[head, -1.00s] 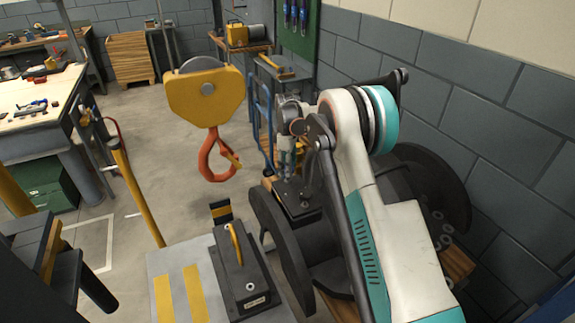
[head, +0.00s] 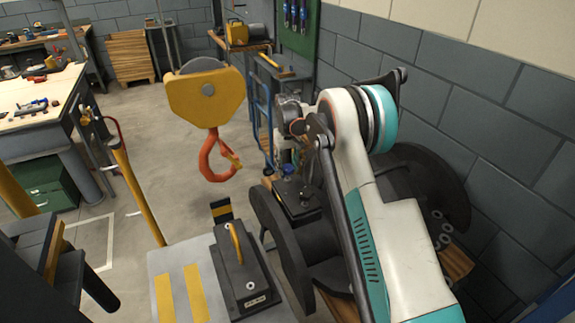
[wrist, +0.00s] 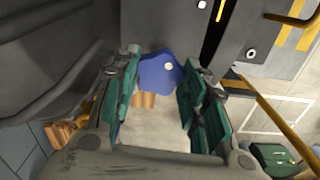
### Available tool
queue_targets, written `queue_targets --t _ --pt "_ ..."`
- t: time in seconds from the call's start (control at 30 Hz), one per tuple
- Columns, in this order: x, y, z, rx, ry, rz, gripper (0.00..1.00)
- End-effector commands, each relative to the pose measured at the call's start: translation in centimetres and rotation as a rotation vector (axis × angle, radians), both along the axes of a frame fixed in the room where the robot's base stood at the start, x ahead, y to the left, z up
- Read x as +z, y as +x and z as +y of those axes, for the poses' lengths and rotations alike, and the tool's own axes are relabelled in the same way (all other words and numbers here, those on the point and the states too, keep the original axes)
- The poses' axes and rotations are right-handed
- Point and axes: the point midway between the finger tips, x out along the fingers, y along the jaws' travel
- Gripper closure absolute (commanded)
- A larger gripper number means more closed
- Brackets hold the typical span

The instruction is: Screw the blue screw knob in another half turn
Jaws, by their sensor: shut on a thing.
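The blue screw knob (wrist: 155,72) is lobed, with a small pale spot on its face. In the wrist view it sits between the green-padded fingertips of my gripper (wrist: 160,78), which is shut on it. In the head view the blue knob (head: 288,169) shows as a small patch above the dark casing (head: 299,203). My gripper (head: 288,156) is over it there, mostly hidden by my own arm. The knob's shaft and its seat are hidden.
A yellow crane block (head: 206,92) with an orange hook (head: 217,158) hangs left of my arm. A large dark flange (head: 280,245) and a black block with a yellow handle (head: 240,265) are close by. A grey block wall (head: 470,130) is at right.

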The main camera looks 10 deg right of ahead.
Motion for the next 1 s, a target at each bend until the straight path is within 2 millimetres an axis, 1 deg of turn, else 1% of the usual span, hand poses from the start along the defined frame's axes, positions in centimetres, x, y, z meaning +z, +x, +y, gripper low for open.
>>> queue_targets --t 0.7,1.0 --pt "0.00 0.04 0.00 -0.675 0.000 -0.001 0.84" --pt "0.00 0.04 0.00 -0.907 0.000 -0.001 0.84"
